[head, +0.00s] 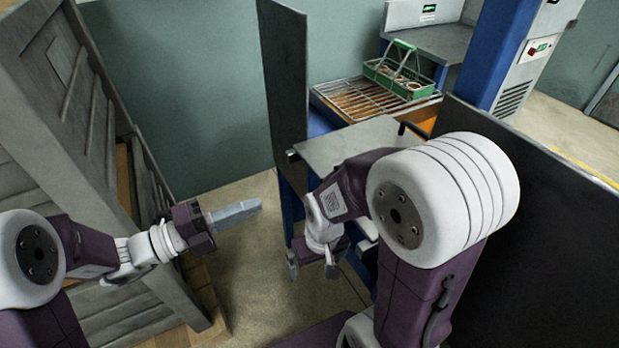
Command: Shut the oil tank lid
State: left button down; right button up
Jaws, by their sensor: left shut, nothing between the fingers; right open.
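A flat grey plate (335,145) lies about level on top of a blue cabinet (297,207), with a black handle (412,129) near its right edge. I cannot tell for certain whether this plate is the oil tank lid. My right arm hides its lower right part. My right gripper (312,268) is open and empty, pointing down in front of the cabinet, below the plate's level. My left gripper (236,213) is shut and empty, pointing right over the floor, left of the cabinet and apart from it.
A tall dark panel (284,70) stands upright behind the plate's left side. Another dark panel (545,190) stands at right. A wire rack (365,98) with a green carrier (398,75) is behind. A grey wooden structure (75,130) stands at left. Floor (245,255) shows between.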

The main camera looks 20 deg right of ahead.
aim_at(321, 179)
pick_arm(q)
jog(key=d+b, duration=0.1)
jog(key=d, duration=0.3)
jog(key=d+b, duration=0.1)
jog(key=d, duration=0.4)
jog(key=w+d+b, duration=0.1)
jog(key=d, duration=0.3)
jog(key=shift+d, duration=0.3)
pick_arm(e)
notch_tip(321, 179, down, 3)
jog(key=shift+f, duration=0.15)
